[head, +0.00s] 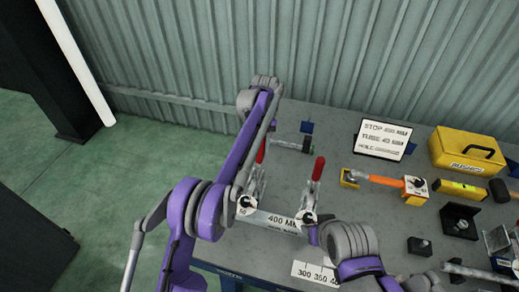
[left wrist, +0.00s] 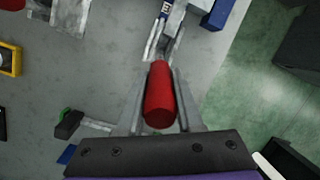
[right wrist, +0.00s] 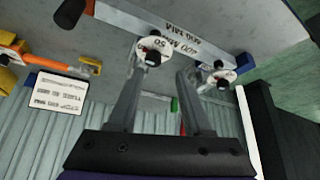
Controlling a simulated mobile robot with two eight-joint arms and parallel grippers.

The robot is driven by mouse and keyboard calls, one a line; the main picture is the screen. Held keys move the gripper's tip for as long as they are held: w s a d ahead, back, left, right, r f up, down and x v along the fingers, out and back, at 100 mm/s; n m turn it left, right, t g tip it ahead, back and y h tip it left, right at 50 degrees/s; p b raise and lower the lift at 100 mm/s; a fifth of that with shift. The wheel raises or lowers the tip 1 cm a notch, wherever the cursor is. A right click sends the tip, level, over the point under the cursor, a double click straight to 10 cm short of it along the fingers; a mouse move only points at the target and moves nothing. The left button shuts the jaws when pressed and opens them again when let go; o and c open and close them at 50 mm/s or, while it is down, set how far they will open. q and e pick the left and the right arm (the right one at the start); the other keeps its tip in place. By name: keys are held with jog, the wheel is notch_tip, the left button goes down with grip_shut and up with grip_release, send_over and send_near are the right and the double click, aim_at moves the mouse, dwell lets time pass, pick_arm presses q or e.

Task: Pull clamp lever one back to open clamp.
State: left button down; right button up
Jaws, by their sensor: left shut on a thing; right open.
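Two toggle clamps with red lever handles stand on the bench in the head view, the left handle (head: 260,150) and the right handle (head: 318,168), both raised. A steel tube (head: 272,220) marked 400 MM lies across the clamps. My left gripper (left wrist: 160,75) is shut on the left red handle (left wrist: 160,98), one finger on each side in the left wrist view. My left arm partly hides that clamp. My right gripper (right wrist: 162,72) is open and empty, near the tube and the right clamp's round disc (right wrist: 154,50).
A roller (head: 307,147) lies behind the clamps. A corrugated wall rises behind. Green floor is left of the bench.

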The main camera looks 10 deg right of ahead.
jog(key=shift+w, duration=0.1)
jog(key=c, duration=0.4)
jog(key=w+a+r+n, duration=0.1)
jog(key=w+n, duration=0.1)
jog(key=w+r+n+y, duration=0.1)
jog(key=w+r+n, duration=0.1)
jog(key=w+n, duration=0.1)
jog(key=w+a+r+n+y, duration=0.1)
jog(key=w+r+n, duration=0.1)
jog(key=shift+w+a+n+g, duration=0.3)
jog(key=shift+w+g, duration=0.05)
jog(key=shift+g, duration=0.05)
grip_shut()
jog(key=w+a+r+n+y, duration=0.3)
jog(key=w+r+n, duration=0.1)
jog(key=w+n, duration=0.65)
send_near(258, 155)
notch_tip(258, 155, down, 3)
jog(key=s+a, duration=0.1)
jog(key=s, duration=0.1)
jog(key=shift+m, duration=0.25)
jog(key=shift+w+a+f, duration=0.15)
jog(key=shift+w, duration=0.55)
jog(key=shift+w+a+f, duration=0.15)
jog(key=shift+w+f, duration=0.05)
jog(key=shift+w, duration=0.55)
jog(key=shift+w+a+f, duration=0.15)
jog(key=shift+w+a, duration=0.05)
jog(key=shift+w, duration=0.5)
